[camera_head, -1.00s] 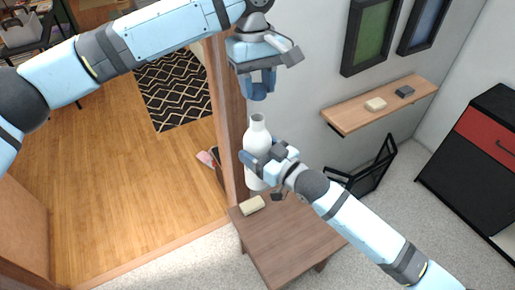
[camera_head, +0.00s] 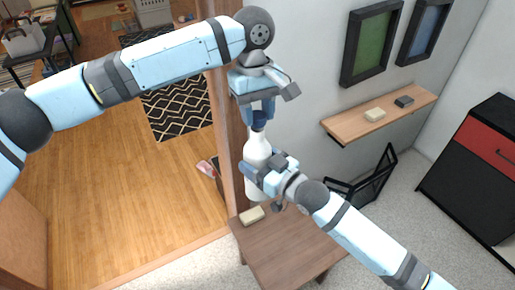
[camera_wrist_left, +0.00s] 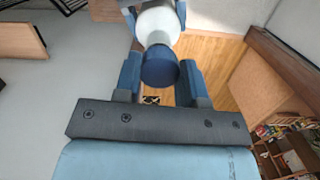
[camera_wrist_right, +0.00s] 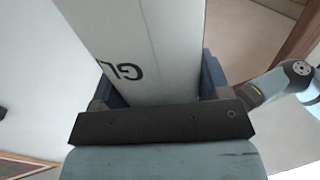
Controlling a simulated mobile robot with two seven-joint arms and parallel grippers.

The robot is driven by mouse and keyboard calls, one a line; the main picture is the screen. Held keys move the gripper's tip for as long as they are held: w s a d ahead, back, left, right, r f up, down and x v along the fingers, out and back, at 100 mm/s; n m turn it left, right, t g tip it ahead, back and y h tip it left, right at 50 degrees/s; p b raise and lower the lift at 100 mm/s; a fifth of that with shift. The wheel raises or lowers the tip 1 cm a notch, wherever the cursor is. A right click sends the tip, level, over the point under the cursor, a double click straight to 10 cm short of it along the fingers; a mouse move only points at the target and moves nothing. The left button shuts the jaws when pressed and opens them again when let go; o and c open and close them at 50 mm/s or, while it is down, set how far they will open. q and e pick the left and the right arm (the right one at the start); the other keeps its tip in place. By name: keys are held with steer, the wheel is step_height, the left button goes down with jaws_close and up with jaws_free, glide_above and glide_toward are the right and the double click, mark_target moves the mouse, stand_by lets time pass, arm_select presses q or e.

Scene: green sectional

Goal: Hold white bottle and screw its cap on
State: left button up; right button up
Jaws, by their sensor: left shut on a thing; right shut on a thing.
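The white bottle (camera_head: 257,147) is upright in the air above the small brown table. My right gripper (camera_head: 260,173) is shut around its body; the right wrist view shows the bottle's lettered side (camera_wrist_right: 150,50) between the fingers. My left gripper (camera_head: 259,106), above the bottle, is shut on the blue cap (camera_head: 259,122). In the left wrist view the cap (camera_wrist_left: 160,67) sits between the two fingers, in line with the bottle neck (camera_wrist_left: 157,38). The cap appears to meet the neck's top; whether its thread is engaged cannot be seen.
The brown table (camera_head: 290,250) is below, with a cream block (camera_head: 251,215) on it. A wall shelf (camera_head: 385,115) holds two small blocks. A wooden post (camera_head: 228,130) stands close left of the bottle. A black rack (camera_head: 370,180) is behind my right arm.

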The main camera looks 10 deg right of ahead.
stand_by(0.4)
arm_select(q)
steer(key=shift+f, duration=0.9)
steer(key=shift+f, duration=0.6)
